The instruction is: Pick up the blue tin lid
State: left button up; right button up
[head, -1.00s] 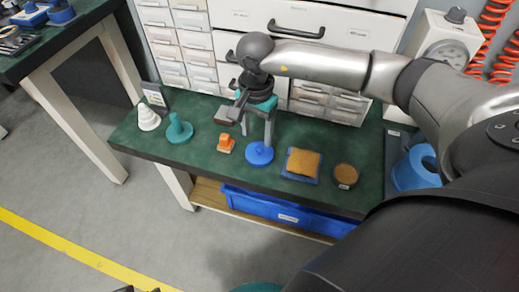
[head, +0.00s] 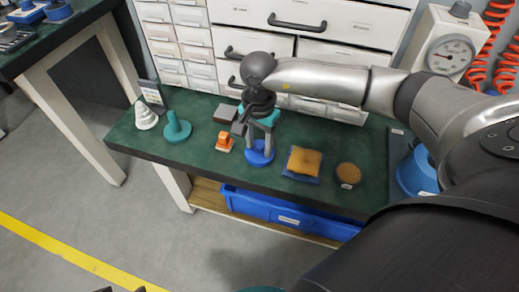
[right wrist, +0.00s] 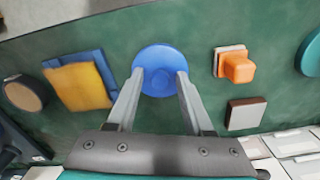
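The blue tin lid (head: 259,154) is a round disc lying flat near the front edge of the green bench. In the right wrist view the lid (right wrist: 158,62) shows between and beyond my fingertips. My right gripper (head: 259,150) points down over it, low at the lid. Its two fingers (right wrist: 161,76) are apart, one on each side of the lid's middle. I cannot tell whether they touch it, and nothing is visibly clamped.
A teal knobbed piece (head: 177,129) and a white cone (head: 146,117) stand farther left. Drawers rise behind.

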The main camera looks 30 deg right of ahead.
grip_shut()
jog(key=shift+r, duration=0.15)
dwell(0.4)
